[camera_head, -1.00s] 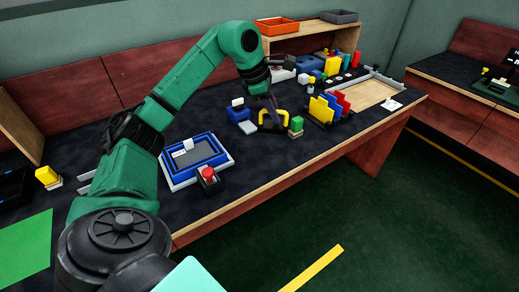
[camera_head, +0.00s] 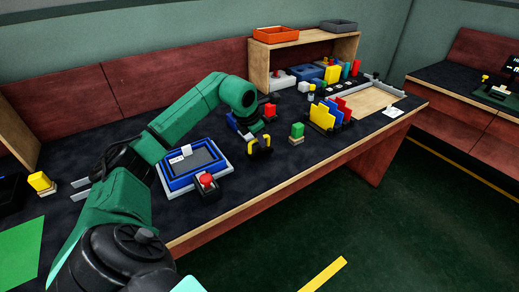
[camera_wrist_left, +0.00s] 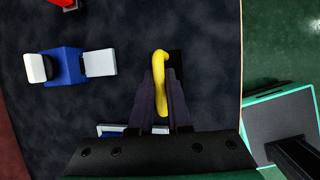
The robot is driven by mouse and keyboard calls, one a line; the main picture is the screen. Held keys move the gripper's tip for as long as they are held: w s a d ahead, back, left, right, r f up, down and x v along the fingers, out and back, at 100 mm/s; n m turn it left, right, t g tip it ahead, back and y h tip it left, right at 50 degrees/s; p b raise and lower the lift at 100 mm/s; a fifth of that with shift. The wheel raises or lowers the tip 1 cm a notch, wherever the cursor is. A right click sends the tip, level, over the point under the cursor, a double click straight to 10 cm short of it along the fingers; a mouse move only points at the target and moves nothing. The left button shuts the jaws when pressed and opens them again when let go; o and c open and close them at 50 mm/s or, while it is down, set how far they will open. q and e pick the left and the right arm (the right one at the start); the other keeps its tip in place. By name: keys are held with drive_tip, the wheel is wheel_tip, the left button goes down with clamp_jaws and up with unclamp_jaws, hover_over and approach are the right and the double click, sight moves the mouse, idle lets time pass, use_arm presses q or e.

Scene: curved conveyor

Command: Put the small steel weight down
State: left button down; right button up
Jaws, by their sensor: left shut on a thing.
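The small steel weight, a dark block with a yellow handle (camera_head: 265,142), is near the front middle of the bench in the head view. My left gripper (camera_head: 254,138) is shut on it and reaches down from above. In the left wrist view the fingers (camera_wrist_left: 160,98) close around the yellow handle (camera_wrist_left: 158,70), and part of the dark block (camera_wrist_left: 175,66) shows beside it. I cannot tell whether its underside touches the bench top. My right gripper is not in view.
A blue-rimmed tray (camera_head: 168,183) and a red button box (camera_head: 206,181) stand to the left. A blue-and-white device (camera_wrist_left: 66,66) is close by. The bench's front edge (camera_head: 270,185) is near.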

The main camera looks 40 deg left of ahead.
sight(260, 149)
use_arm(q)
wheel_tip(260, 149, down, 3)
drive_tip(key=shift+f, duration=0.1)
drive_tip(key=c, duration=0.9)
unclamp_jaws()
drive_tip(key=shift+o, duration=0.2)
drive_tip(key=v, duration=1.2)
drive_tip(key=shift+d, duration=0.1)
